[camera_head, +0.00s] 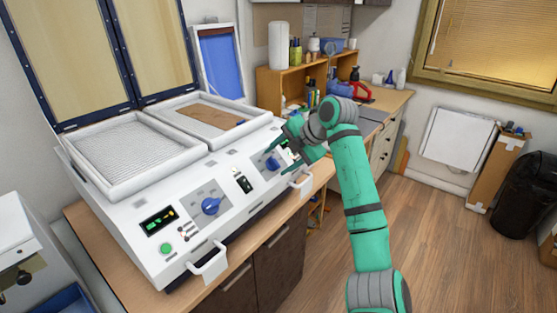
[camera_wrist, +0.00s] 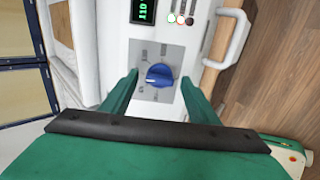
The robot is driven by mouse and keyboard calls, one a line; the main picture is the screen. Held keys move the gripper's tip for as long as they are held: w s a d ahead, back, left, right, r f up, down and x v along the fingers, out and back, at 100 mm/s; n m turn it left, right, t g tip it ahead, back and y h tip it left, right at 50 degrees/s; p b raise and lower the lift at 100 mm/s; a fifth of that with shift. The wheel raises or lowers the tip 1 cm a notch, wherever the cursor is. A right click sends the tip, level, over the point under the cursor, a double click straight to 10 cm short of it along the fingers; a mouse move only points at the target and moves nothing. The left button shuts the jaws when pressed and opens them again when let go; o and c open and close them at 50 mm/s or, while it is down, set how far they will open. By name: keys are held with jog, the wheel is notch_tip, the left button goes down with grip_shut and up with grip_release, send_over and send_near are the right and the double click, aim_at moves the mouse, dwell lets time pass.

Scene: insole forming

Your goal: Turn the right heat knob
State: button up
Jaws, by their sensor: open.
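The right heat knob (camera_head: 272,163) is a blue dial on the white front panel of the forming machine (camera_head: 130,208). In the wrist view the knob (camera_wrist: 159,75) sits on a grey square plate with marks around it. My gripper (camera_head: 283,156) is at the right end of the panel, close to this knob. In the wrist view its two green fingers (camera_wrist: 160,80) are open, one on each side of the knob with gaps between. I cannot tell how deep the fingertips reach around it. The left blue knob (camera_head: 210,205) stands apart, further left.
A lit green display (camera_wrist: 143,10) and small coloured buttons (camera_wrist: 182,18) are beside the right knob. A white handle (camera_wrist: 235,35) sticks out from the machine's front near my fingers. A black switch (camera_head: 242,182) lies between the knobs. The wooden floor (camera_head: 450,240) at right is free.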

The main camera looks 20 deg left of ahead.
jog(key=shift+w+a+f, duration=0.1)
jog(key=shift+a+f, duration=0.15)
jog(key=shift+f, duration=0.05)
jog(key=shift+c, duration=0.6)
jog(key=c, duration=0.9)
